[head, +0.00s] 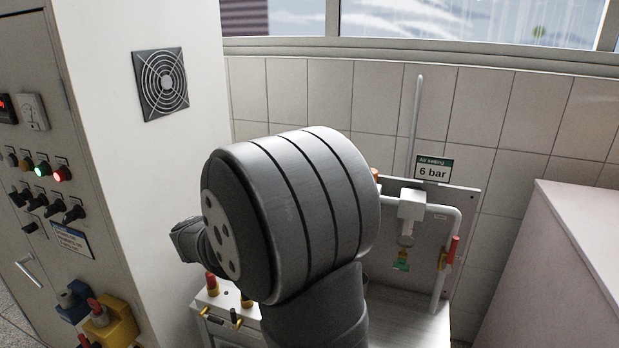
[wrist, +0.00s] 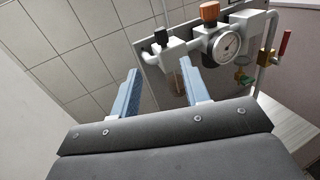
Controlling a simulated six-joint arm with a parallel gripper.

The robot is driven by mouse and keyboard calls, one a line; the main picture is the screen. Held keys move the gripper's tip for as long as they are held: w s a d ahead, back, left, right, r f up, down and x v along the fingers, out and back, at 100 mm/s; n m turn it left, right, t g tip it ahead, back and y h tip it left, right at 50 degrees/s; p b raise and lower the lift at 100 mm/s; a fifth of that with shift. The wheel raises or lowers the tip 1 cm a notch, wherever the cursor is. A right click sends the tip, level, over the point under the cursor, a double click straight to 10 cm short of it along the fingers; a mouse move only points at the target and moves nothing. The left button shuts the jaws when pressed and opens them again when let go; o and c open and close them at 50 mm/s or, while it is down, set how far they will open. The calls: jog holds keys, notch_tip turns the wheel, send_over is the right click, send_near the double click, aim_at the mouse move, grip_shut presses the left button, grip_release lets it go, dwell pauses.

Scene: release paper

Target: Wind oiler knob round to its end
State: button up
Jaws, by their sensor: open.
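In the wrist view a pipe-mounted air unit stands on a back plate. It has a small dark knob (wrist: 161,36) at the left, an orange knob (wrist: 208,11) on top of the middle body, and a round gauge (wrist: 226,43). I cannot tell for certain which knob is the oiler's. My gripper (wrist: 158,66) is open, its two blue fingers apart with nothing between them. The fingertips are below the dark knob in the picture; contact is not visible. In the head view my arm hides most of the unit; only an edge of the orange knob (head: 375,174) shows.
A red-handled valve (head: 453,250) and a white pipe block (head: 412,205) with a green-tipped drain (head: 401,264) are right of my arm. A "6 bar" sign (head: 433,168) is above. A control cabinet (head: 100,150) stands left, a pale box (head: 585,240) right.

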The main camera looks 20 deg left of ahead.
jog(key=shift+n+y, duration=0.5)
jog(key=shift+y, duration=0.3)
jog(key=x, duration=0.5)
jog(key=d+x, duration=0.1)
jog(key=x, duration=1)
jog(key=shift+w+d+f, duration=0.1)
jog(key=shift+w+d, duration=0.05)
jog(key=shift+d, duration=0.2)
jog(key=shift+c, duration=0.2)
grip_shut()
jog(key=shift+a+m+g+h, duration=0.1)
jog(key=shift+m+g+h, duration=0.3)
jog(key=shift+m+h, duration=0.75)
jog(key=m+g+h, duration=0.1)
jog(key=h, duration=0.1)
jog(key=m+g+h, duration=0.1)
jog(key=m+h, duration=0.1)
jog(key=shift+g+h, duration=0.3)
jog(key=shift+h, duration=0.05)
